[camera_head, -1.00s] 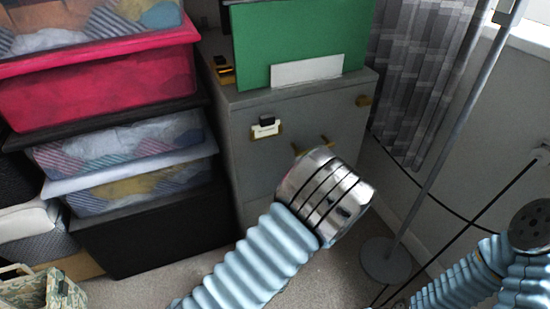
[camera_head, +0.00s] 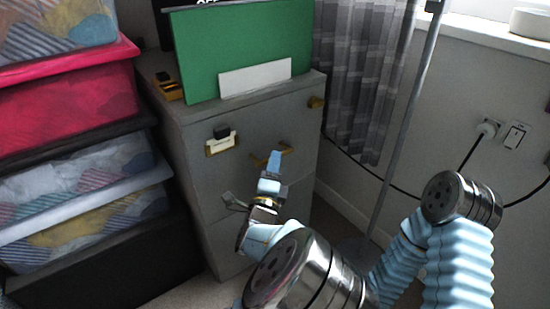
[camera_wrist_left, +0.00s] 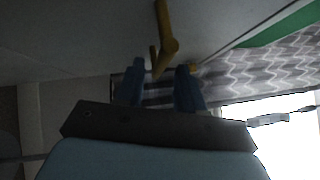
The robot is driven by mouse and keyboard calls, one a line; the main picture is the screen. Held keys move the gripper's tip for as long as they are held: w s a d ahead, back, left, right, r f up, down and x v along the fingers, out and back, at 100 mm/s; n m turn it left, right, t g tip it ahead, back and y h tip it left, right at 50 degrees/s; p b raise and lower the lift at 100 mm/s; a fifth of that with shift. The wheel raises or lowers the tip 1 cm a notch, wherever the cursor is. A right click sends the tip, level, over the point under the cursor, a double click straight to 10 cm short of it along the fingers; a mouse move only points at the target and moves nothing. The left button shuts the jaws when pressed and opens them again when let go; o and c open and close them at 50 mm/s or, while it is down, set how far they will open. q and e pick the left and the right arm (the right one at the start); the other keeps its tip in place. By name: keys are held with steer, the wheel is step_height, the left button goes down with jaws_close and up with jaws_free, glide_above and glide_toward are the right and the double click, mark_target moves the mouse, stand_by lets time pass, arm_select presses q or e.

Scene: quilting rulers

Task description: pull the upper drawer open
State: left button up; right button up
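The grey cabinet (camera_head: 190,125) stands in the middle of the head view. Its upper drawer (camera_head: 245,165) looks shut, with a brass handle (camera_head: 285,149) on its front. My left gripper (camera_head: 273,165) reaches up to this handle from below, one blue finger overlapping it in the head view. In the left wrist view, the two blue fingers (camera_wrist_left: 159,85) stand apart. The brass handle (camera_wrist_left: 167,42) runs into the gap between their tips; I cannot tell whether they touch it. My right gripper is not in view.
A green board (camera_head: 240,50) and a white card (camera_head: 255,78) stand on the cabinet. Stacked bins (camera_head: 75,100) stand close on its left. A grey pole (camera_head: 405,135) and a curtain (camera_head: 360,80) are on its right.

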arm_select(q)
steer(key=shift+x, duration=1.65)
steer(key=shift+c, duration=0.3)
jaws_close()
